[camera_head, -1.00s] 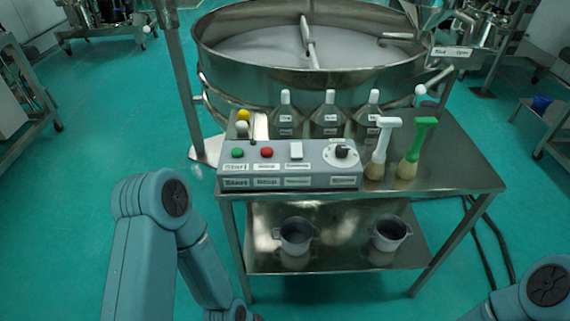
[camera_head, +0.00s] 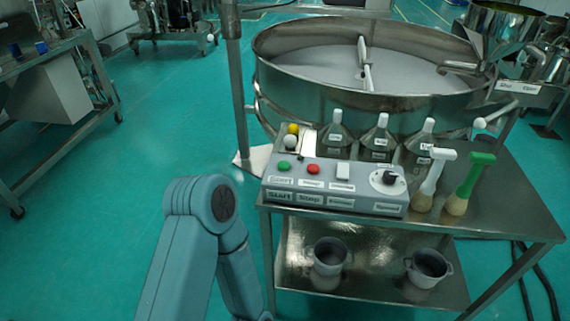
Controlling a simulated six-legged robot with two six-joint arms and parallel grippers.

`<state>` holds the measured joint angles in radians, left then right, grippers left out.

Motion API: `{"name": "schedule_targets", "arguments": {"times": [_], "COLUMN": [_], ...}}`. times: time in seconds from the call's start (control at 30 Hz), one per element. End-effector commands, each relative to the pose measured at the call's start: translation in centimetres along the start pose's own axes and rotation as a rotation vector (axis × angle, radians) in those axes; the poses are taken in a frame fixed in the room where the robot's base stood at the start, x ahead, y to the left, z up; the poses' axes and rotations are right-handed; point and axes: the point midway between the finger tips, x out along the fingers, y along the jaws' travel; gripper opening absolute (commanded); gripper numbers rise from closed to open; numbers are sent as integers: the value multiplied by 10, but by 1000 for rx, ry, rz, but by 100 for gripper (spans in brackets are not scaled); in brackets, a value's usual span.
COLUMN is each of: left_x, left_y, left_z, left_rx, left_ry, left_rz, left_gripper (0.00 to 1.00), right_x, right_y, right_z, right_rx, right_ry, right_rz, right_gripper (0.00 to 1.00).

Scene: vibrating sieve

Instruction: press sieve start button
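The grey control box (camera_head: 335,187) sits on the front edge of the steel table. Its green start button (camera_head: 284,166) is at the left end, above a "Start" label. A red stop button (camera_head: 313,169) is beside it, then a white switch (camera_head: 343,171) and a black knob (camera_head: 389,177). The round steel sieve (camera_head: 370,75) stands behind the table with pale material inside. My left arm shows at the lower left, left of the table, but its gripper is out of view. My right gripper is out of view too.
Several bottles (camera_head: 378,137) stand behind the box. A white brush (camera_head: 433,178) and a green brush (camera_head: 470,182) stand to its right. Two pots (camera_head: 329,255) are on the lower shelf. Open green floor lies left of the table.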

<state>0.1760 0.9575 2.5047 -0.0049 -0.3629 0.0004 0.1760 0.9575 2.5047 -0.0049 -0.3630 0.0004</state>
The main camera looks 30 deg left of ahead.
Motion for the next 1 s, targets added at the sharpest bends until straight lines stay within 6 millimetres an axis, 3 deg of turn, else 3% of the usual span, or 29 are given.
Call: {"name": "schedule_targets", "arguments": {"times": [0.23, 0.27, 0.43, 0.47, 1.0], "left_x": [0, 0, 0, 0, 0], "left_y": [0, 0, 0, 0, 0], "left_z": [0, 0, 0, 0, 0], "left_rx": [0, 0, 0, 0, 0], "left_ry": [0, 0, 0, 0, 0], "left_rz": [0, 0, 0, 0, 0], "left_gripper": [67, 60, 5, 0, 0], "right_x": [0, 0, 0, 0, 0], "right_y": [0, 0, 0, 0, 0], "right_z": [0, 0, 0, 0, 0], "right_rx": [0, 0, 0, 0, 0], "right_ry": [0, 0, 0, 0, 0], "right_rz": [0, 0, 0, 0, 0], "right_gripper": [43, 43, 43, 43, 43]}}
